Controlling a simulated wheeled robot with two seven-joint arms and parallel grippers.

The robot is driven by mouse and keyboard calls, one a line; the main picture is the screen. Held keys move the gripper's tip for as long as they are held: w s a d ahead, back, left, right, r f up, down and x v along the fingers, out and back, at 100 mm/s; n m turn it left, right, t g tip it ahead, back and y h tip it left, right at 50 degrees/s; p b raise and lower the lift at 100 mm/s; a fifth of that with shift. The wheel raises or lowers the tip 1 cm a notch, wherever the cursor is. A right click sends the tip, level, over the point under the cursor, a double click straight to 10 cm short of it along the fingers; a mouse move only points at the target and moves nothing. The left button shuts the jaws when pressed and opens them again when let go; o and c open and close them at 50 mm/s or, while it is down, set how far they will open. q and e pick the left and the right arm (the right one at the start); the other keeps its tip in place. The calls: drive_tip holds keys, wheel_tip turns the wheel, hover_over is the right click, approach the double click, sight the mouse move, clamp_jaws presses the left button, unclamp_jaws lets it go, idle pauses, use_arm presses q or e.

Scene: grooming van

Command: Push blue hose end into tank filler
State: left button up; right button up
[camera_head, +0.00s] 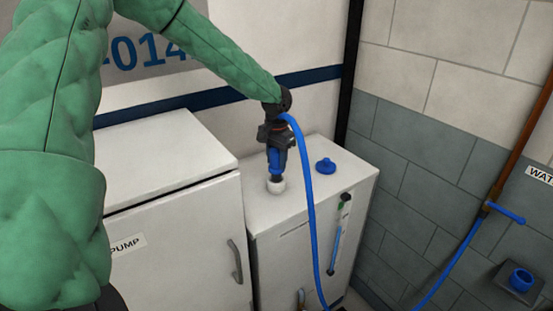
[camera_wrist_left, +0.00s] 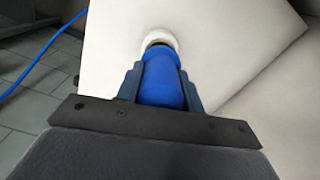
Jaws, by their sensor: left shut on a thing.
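My left gripper (camera_head: 276,158) is shut on the blue hose end (camera_head: 275,163) above the white tank (camera_head: 331,191). The hose end points down, and its dark tip meets the white filler neck (camera_head: 275,186) on the tank top. In the left wrist view the blue hose end (camera_wrist_left: 161,78) sits between the two fingers (camera_wrist_left: 160,84), in line with the white filler ring (camera_wrist_left: 158,40). A dark band shows between the blue part and the ring. How deep the tip sits is hidden. My right gripper is not in view.
A blue cap (camera_head: 326,166) lies on the tank top, right of the filler. The blue hose (camera_head: 309,210) hangs down the tank's front, past a level gauge (camera_head: 338,236). A white pump cabinet (camera_head: 170,235) stands left. A pipe with a blue tap (camera_head: 505,212) is on the right wall.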

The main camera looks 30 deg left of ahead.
sight(277, 150)
use_arm(q)
drive_tip(key=shift+f, duration=0.3)
drive_tip(key=shift+f+b, duration=0.35)
drive_tip(key=shift+b, duration=0.2)
drive_tip(key=shift+f+b, duration=0.85)
drive_tip(key=shift+f, duration=0.25)
idle(1.1)
drive_tip(key=o, duration=1.3)
drive_tip(key=shift+r, duration=0.15)
wheel_tip(277, 150, up, 6)
drive_tip(key=shift+r+b, duration=0.1)
drive_tip(key=shift+b, duration=1.05)
drive_tip(key=shift+r, duration=0.7)
